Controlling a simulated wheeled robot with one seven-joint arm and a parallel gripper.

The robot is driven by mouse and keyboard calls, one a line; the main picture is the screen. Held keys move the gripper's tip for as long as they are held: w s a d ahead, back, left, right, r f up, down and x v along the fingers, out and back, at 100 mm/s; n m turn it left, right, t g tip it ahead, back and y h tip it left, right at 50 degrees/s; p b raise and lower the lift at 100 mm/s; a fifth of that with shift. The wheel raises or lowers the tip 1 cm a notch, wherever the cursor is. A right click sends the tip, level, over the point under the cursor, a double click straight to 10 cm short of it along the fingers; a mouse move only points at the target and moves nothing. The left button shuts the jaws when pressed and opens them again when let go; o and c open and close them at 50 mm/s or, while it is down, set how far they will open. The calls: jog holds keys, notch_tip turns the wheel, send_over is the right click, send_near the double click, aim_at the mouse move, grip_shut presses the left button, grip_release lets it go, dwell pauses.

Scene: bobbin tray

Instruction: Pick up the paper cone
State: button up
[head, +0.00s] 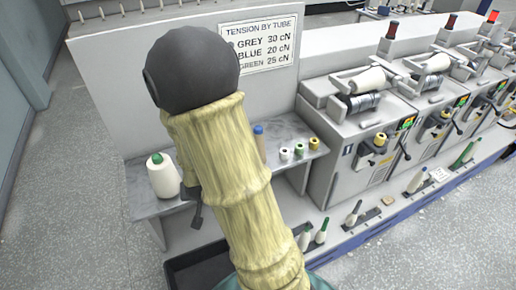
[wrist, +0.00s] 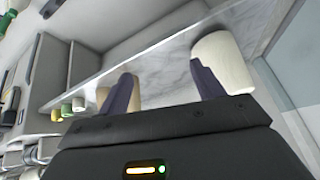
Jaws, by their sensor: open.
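A tan, paper-coloured cone (head: 261,145) with a blue tip stands on the grey marbled shelf, partly hidden by my arm. A fuller white cone (head: 163,178) with a green tip stands at the shelf's left end. In the wrist view, the tan cone (wrist: 127,90) is partly behind the left finger, and the white cone (wrist: 225,62) is partly behind the right finger. My gripper (wrist: 163,88) is open, with only bare shelf seen between its fingers. In the head view, my arm hides most of the gripper; a dark finger shows beside the white cone.
Small white, green and yellow bobbins (head: 299,150) stand on the shelf (head: 150,208) to the right. A tension sign (head: 259,41) hangs on the panel behind. Winding machines (head: 365,130) line the right. A dark bin (head: 196,268) and several cones on pegs are below.

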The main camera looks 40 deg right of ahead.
jog(key=w+d+f+m+t+h, duration=0.2)
jog(key=d+f+m+h, duration=0.25)
jog(key=d, duration=0.45)
jog(key=s+d+t+h, duration=0.3)
jog(key=d+t+h, duration=0.1)
jog(key=d+h, duration=0.2)
jog(key=shift+s+d+r+n+h, duration=0.2)
jog(key=shift+s+r+n+h, duration=0.05)
jog(key=shift+r+n+h, duration=0.2)
jog(key=shift+b+x, duration=5.65)
jog(key=shift+x, duration=0.45)
jog(key=shift+d, duration=0.1)
